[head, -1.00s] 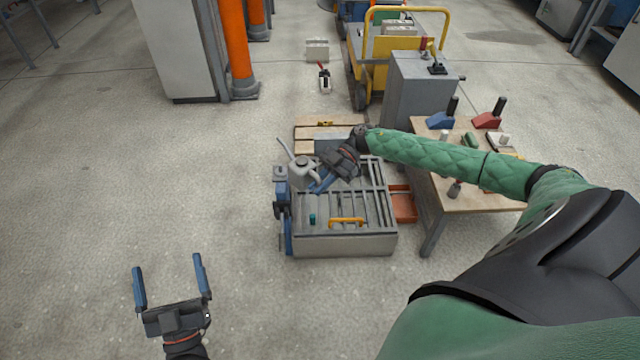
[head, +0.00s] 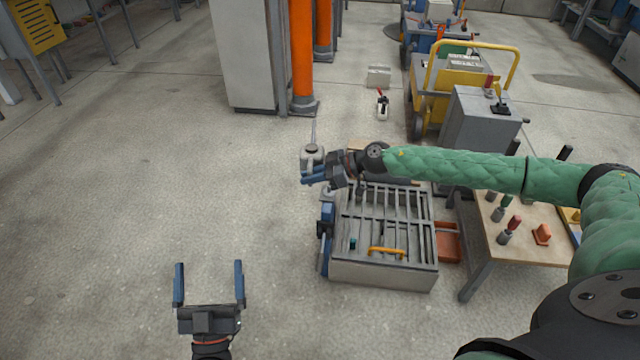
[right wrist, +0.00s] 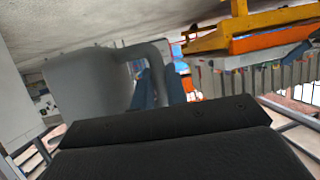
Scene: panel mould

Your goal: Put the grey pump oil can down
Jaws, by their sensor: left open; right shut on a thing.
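The grey pump oil can (head: 311,157) is held by my right gripper (head: 312,178) beyond the far left corner of the panel mould (head: 385,270) in the head view. Its thin spout points up and away. In the right wrist view the can's grey body (right wrist: 88,85) fills the left, and the blue fingers (right wrist: 158,88) are at its curved handle. I cannot tell its exact height above the mould or floor. My left gripper (head: 209,285) is open and empty over bare floor at the lower left.
A yellow handle (head: 386,252) and a small teal piece (head: 352,243) are on the slatted mould. A wooden table (head: 530,250) with tools stands to the right, with a red tray (head: 447,242) between. A yellow cart (head: 430,90) stands behind. The floor at left is clear.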

